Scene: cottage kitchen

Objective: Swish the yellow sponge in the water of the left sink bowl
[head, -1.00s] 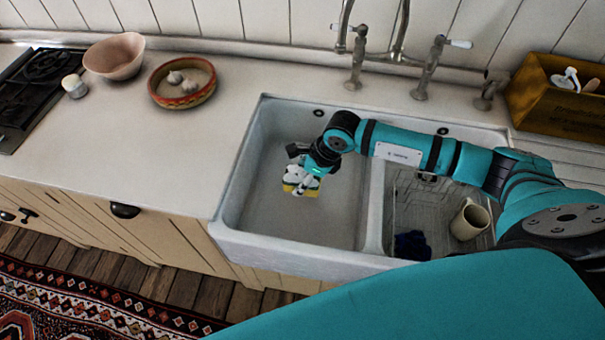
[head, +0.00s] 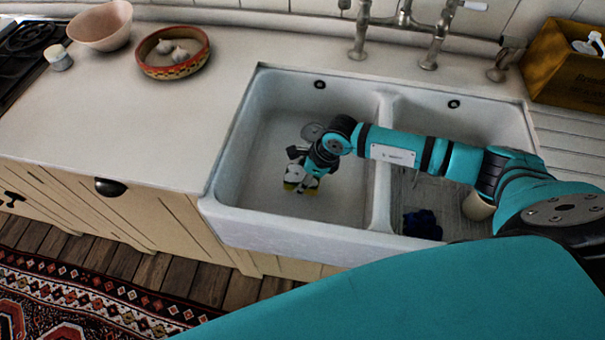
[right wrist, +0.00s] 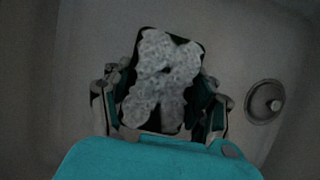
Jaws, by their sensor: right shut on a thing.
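The yellow sponge (head: 290,187) shows as small yellow patches under the fingers of my right gripper (head: 300,183) in the head view. The gripper points down inside the left sink bowl (head: 234,148), towards its front half, and is shut on the sponge. Most of the sponge is hidden by the gripper. In the right wrist view my gripper (right wrist: 163,82) hangs over the pale bowl floor, and I cannot make out the sponge. I cannot tell where the water surface lies or whether the sponge touches it. My left gripper is not in view.
A round drain (head: 312,131) lies behind the gripper. The divider (head: 383,150) separates the right bowl, which holds a dark blue cloth (head: 422,224) and a partly hidden mug (head: 477,207). Taps (head: 361,35) stand behind. A patterned bowl (head: 172,55) sits on the left counter.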

